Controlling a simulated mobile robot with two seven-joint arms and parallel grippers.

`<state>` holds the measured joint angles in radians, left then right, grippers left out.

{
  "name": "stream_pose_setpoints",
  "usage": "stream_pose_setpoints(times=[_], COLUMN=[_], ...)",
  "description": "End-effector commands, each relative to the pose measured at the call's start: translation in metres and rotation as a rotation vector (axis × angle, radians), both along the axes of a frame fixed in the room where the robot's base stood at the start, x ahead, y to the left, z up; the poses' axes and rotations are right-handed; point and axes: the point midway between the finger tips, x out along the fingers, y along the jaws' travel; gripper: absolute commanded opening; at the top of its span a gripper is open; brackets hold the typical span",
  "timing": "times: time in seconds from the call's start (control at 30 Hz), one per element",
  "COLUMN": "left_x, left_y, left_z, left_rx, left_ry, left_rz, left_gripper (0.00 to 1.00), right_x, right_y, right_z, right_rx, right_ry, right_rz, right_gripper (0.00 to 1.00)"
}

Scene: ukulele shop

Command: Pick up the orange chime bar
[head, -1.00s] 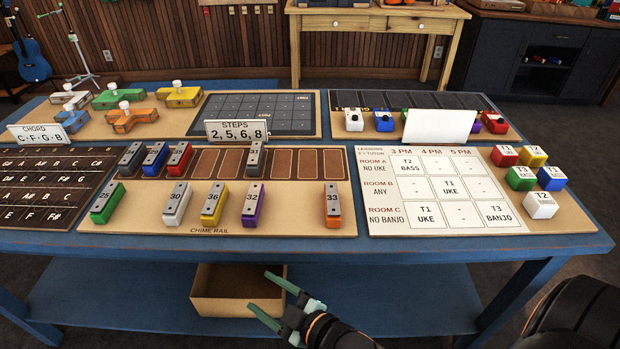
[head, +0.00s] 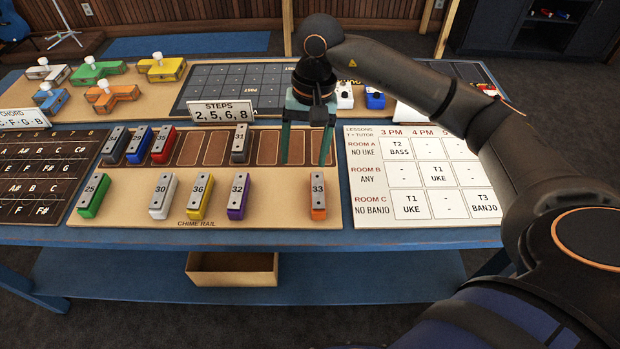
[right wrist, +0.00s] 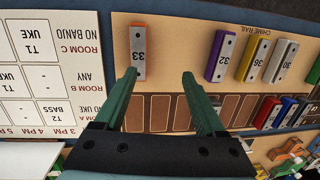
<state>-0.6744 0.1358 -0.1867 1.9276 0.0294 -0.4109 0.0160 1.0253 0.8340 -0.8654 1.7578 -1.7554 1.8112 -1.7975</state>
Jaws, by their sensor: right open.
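The orange chime bar (head: 318,196), with a silver top marked 33, lies on the front part of the chime rail board (head: 265,208), at its right end. It also shows in the right wrist view (right wrist: 138,52), just beyond the tip of one finger. My right gripper (head: 304,163) points down over the row of brown slots, behind the orange bar. Its two green fingers are spread apart with nothing between them. In the right wrist view the gripper (right wrist: 160,78) is open, and the orange bar stands off to the left of the gap. My left gripper is not in view.
The purple bar 32 (head: 238,196) is the nearest front-row neighbour, with a clear gap. The grey bar 31 (head: 240,145) sits in a slot left of my gripper. The lessons board (head: 410,195) lies to the right. An open box (head: 232,270) is below the table.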

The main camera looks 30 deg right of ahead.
Motion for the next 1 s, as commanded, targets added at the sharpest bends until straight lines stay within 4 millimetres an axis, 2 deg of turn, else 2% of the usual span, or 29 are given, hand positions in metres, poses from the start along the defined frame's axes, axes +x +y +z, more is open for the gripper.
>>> stream_pose_setpoints(times=[0.03, 0.1, 0.2, 0.5, 0.77, 1.0], left_x=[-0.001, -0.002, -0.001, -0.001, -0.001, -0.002], left_y=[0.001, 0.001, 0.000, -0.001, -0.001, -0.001], left_z=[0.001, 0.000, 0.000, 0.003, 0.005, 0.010], left_rx=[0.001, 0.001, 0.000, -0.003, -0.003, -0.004], left_ry=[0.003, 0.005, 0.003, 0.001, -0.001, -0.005], left_rz=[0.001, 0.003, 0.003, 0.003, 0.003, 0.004], left_gripper=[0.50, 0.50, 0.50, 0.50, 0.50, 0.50], right_x=[0.004, 0.006, 0.006, 0.006, 0.006, 0.006], right_y=[-0.017, -0.032, -0.041, -0.040, -0.039, -0.037], right_z=[0.010, 0.016, 0.011, -0.041, -0.061, -0.097], right_rx=[-0.061, -0.119, -0.154, -0.153, -0.152, -0.151], right_ry=[-0.015, -0.024, -0.023, -0.021, -0.023, -0.022], right_rz=[0.012, 0.026, 0.034, 0.034, 0.035, 0.033], right_gripper=[0.72, 0.72, 0.72, 0.72, 0.72, 0.72])
